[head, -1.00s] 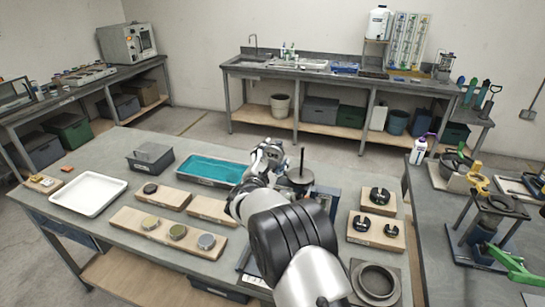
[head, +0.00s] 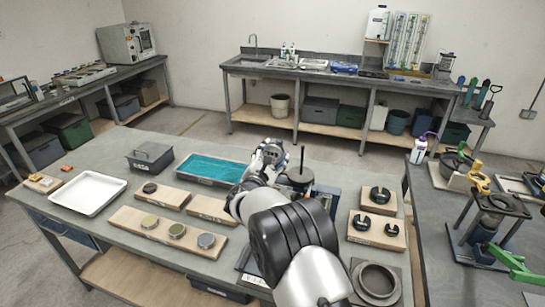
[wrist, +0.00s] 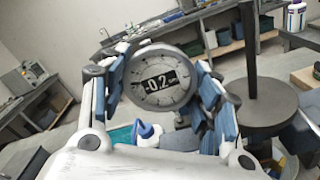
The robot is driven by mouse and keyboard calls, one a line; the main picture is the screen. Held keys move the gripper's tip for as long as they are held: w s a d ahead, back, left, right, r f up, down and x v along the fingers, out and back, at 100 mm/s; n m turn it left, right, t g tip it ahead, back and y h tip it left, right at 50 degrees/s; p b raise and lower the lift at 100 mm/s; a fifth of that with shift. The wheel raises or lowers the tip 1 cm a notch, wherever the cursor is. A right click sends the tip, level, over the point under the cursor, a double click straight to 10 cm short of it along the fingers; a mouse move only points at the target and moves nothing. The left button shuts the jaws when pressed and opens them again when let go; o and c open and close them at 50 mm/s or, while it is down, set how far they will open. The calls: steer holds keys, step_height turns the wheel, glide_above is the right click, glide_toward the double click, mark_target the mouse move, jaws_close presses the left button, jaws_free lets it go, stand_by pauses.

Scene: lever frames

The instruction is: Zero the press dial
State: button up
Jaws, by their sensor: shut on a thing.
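The press dial (wrist: 160,95) is a round grey gauge facing the wrist camera, with a dark display that reads about -0.2 mm. My gripper (wrist: 162,66) is shut on it, with one blue-padded finger at each side of the rim. In the head view my gripper (head: 269,156) is at the far side of the bench, beside the press. The press shows as a dark round plate with an upright rod (head: 300,177), just right of the gripper; it also stands at the right in the wrist view (wrist: 255,106). My arm hides part of the press base.
A teal-filled tray (head: 211,168) lies left of the gripper. Wooden boards with metal pucks (head: 176,231) and a white tray (head: 88,192) stand further left. Boards with black slotted weights (head: 380,195) and a square ring block (head: 376,283) are at the right.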

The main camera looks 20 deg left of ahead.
steer(key=n, duration=0.6)
steer(key=n+p, duration=0.1)
steer(key=n, duration=0.5)
stand_by(0.6)
steer(key=o, duration=1.1)
steer(key=s, duration=1.2)
